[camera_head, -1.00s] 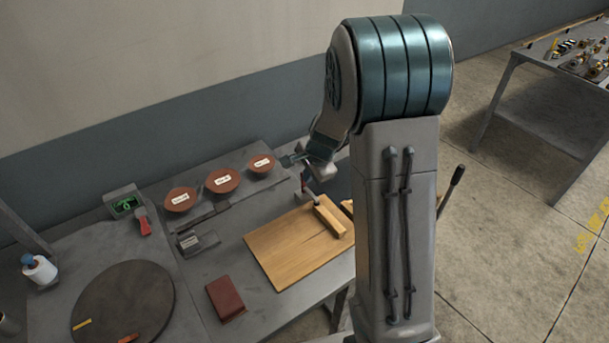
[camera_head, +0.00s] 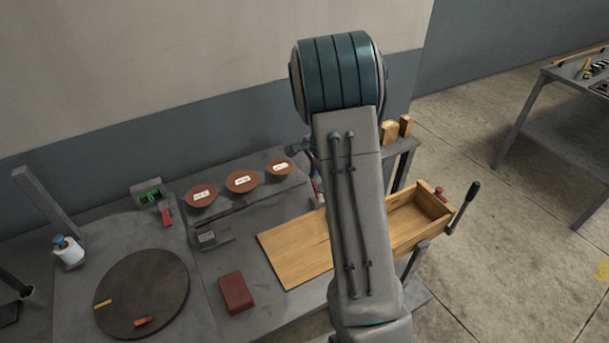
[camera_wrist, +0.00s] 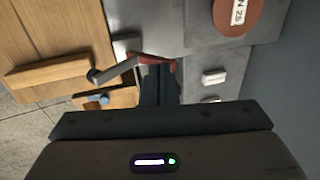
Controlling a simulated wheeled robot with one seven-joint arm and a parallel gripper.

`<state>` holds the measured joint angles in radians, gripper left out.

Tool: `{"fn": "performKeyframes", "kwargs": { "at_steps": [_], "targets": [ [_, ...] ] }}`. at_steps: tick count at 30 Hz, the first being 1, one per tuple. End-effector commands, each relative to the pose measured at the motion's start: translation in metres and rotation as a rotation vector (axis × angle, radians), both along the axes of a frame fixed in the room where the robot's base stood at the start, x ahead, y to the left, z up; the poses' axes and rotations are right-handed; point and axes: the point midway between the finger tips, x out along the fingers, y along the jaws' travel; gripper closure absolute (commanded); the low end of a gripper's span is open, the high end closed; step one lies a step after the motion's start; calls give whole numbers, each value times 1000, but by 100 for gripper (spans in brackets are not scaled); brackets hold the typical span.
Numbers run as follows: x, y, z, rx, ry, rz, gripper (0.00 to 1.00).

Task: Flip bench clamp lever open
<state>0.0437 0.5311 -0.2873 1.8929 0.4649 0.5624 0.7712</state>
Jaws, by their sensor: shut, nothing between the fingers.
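The bench clamp shows in the wrist view, with a red lever (camera_wrist: 153,60) and a grey arm (camera_wrist: 118,69) ending in a dark round tip beside a wooden block. My gripper (camera_wrist: 158,70) is shut and empty, its dark fingertips right at the red lever. They overlap it in the picture; I cannot tell whether they touch. In the head view, my arm hides most of the clamp and the gripper; only a small reddish bit (camera_head: 317,186) shows at the arm's left edge.
A wooden board (camera_head: 290,252) lies on the bench beside my arm. Labelled brown bowls (camera_head: 242,181), a dark round plate (camera_head: 142,293) and a red-brown block (camera_head: 236,292) stand to the left. A black-handled crank (camera_head: 465,205) sticks out at the bench's right end.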

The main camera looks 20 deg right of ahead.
Motion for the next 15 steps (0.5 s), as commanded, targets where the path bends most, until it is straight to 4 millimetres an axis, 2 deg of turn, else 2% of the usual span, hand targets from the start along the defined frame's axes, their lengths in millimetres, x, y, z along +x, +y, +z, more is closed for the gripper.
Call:
{"fn": "performKeyframes", "kwargs": {
  "at_steps": [15],
  "targets": [
    [20,7,-12,1,0,6,100]
  ]
}}
